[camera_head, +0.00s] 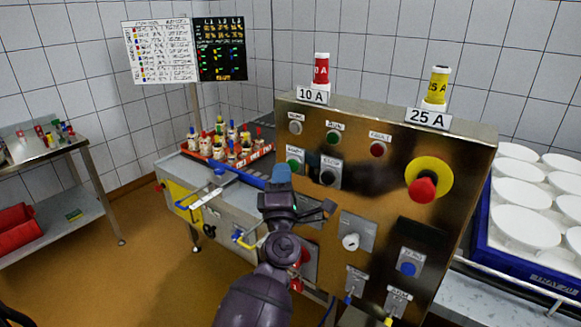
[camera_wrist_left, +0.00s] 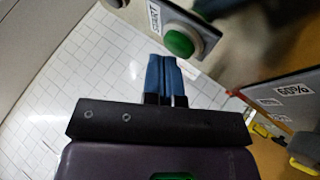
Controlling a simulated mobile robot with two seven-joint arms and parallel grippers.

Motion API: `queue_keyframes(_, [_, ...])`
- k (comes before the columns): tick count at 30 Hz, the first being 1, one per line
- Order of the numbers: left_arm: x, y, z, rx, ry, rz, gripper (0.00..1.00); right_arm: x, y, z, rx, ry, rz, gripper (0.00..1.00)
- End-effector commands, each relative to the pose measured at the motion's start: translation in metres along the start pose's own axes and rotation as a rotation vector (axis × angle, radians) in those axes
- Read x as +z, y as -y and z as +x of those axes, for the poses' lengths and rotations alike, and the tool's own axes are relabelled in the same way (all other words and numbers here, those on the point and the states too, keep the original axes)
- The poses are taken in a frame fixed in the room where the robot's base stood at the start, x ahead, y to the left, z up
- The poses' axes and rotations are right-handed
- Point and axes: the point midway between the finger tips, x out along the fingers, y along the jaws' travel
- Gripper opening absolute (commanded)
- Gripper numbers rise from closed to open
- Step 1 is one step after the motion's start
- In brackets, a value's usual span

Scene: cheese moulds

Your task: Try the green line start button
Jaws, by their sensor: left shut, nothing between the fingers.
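The green start button (camera_head: 293,164) is on the left of the brassy control panel (camera_head: 395,150), under a small label. In the left wrist view the round green button (camera_wrist_left: 179,43) sits in a pale collar beside a plate reading START (camera_wrist_left: 155,17). My left gripper (camera_head: 281,173) is shut and empty, its blue fingertips just below and left of the button in the head view. In the wrist view the shut blue fingers (camera_wrist_left: 164,72) end close to the button; I cannot tell whether they touch it. My right gripper is not in view.
A black button (camera_head: 328,177) is right of the green one; a green lamp (camera_head: 333,137) and red lamp (camera_head: 378,149) are above. A red emergency stop (camera_head: 423,189) on yellow is further right. A red tray (camera_head: 217,160) of small bottles stands behind left.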

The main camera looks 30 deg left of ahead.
Motion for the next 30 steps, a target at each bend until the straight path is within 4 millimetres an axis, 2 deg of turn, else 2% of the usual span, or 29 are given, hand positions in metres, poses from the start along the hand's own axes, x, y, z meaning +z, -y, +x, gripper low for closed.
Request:
queue_keyframes(18, [0.002, 0.002, 0.003, 0.001, 0.000, -0.001, 0.00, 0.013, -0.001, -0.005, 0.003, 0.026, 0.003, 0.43])
queue_keyframes(30, [-0.002, -0.003, -0.003, 0.000, 0.000, 0.000, 0.00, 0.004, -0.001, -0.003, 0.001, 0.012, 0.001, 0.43])
